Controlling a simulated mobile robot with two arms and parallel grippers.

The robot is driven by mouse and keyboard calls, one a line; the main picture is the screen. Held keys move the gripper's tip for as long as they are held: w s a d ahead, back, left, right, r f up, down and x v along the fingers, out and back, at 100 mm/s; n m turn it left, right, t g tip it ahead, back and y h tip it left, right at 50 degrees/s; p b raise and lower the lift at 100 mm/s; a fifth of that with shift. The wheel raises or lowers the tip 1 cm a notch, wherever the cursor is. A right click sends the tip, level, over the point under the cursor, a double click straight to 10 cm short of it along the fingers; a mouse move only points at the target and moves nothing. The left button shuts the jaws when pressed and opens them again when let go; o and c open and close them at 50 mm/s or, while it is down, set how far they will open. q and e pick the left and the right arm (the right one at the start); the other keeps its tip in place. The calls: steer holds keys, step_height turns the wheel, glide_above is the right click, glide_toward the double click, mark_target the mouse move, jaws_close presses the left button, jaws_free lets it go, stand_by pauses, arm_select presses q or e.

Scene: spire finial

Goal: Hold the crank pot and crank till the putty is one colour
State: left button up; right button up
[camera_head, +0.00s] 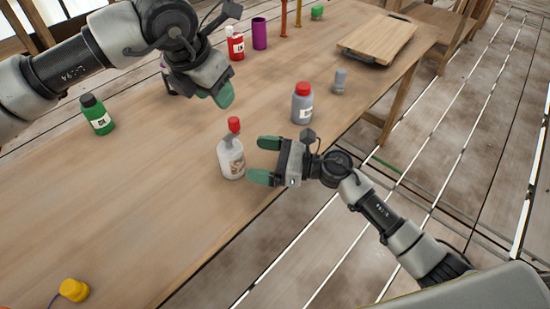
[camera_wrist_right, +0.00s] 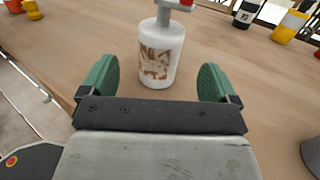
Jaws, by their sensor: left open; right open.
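The crank pot (camera_head: 231,161) is a white pot with brown patches, standing upright near the table's front edge. A grey crank with a red knob (camera_head: 234,124) sits on its top. In the right wrist view the pot (camera_wrist_right: 158,58) is straight ahead, in line with the gap between the fingers. My right gripper (camera_head: 259,160) is open beside the pot, its green fingers pointing at it, not closed on it. My left gripper (camera_head: 214,93) is open and empty, up and behind the red knob. The putty inside is hidden; the patches may be it.
A grey bottle with a red cap (camera_head: 302,104) and a small grey object (camera_head: 339,82) stand to the right. A green bottle (camera_head: 97,115), red bottle (camera_head: 236,46), purple cylinder (camera_head: 259,33) and wooden board (camera_head: 377,39) are farther off. A yellow-topped item (camera_head: 74,290) is front left.

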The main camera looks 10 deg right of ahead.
mark_target(230, 154)
steer(key=x, duration=0.7)
steer(key=shift+w+a, duration=0.2)
steer(key=shift+a, duration=0.1)
steer(key=c, duration=1.1)
